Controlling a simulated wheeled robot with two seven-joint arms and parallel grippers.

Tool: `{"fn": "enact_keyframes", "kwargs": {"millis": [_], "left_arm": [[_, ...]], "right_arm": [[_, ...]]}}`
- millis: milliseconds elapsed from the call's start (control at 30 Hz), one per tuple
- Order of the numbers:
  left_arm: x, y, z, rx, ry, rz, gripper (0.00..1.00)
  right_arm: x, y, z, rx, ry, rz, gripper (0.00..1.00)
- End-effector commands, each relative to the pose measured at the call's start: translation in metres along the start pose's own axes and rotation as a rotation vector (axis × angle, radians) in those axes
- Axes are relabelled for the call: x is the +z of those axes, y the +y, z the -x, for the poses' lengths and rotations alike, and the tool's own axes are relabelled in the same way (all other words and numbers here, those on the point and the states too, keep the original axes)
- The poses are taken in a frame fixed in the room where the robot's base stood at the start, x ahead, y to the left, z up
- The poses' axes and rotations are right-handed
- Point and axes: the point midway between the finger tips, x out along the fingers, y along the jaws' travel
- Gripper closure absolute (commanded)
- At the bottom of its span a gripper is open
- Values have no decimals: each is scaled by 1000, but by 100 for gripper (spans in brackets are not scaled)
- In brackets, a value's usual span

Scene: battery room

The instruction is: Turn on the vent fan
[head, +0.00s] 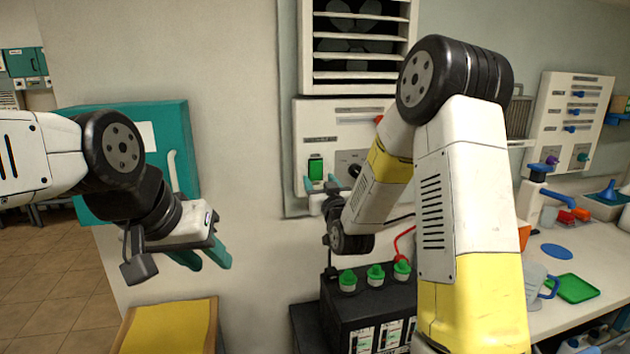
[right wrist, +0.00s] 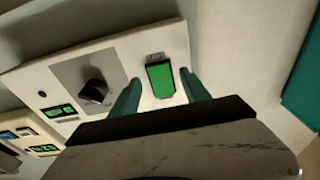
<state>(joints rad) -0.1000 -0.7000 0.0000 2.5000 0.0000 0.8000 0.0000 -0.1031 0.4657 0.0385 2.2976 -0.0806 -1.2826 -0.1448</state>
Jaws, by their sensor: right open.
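The vent fan (head: 350,45) sits behind white louvres high on the wall. Below it is a white control panel (head: 345,132) with a green switch (head: 316,168) and a dark rotary knob. In the right wrist view the green switch (right wrist: 161,80) lies between my right fingertips, with the black knob (right wrist: 95,92) to its left. My right gripper (head: 322,184) is open in front of the panel, just below the switch in the head view. Whether it touches the panel I cannot tell. My left gripper (head: 212,262) hangs at the left, its teal fingers apart and empty.
A black battery (head: 370,310) with green caps stands below my right arm. A teal wall cabinet (head: 178,130) is at the left, above a yellow-topped stand (head: 170,328). A counter (head: 560,320) with a green tray (head: 577,288) is at the right.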

Motion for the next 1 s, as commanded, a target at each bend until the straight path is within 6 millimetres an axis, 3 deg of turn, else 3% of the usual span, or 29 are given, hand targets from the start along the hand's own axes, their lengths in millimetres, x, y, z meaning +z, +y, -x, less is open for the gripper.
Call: {"fn": "enact_keyframes", "kwargs": {"millis": [200,400,833,1000], "left_arm": [[0,0,0,0,0,0,64],[0,0,0,0,0,0,64],[0,0,0,0,0,0,64],[0,0,0,0,0,0,64]], "right_arm": [[0,0,39,0,-1,0,45],[0,0,60,0,-1,0,45],[-2,1,62,0,-9,1,45],[-12,6,65,-1,-105,-1,45]]}}
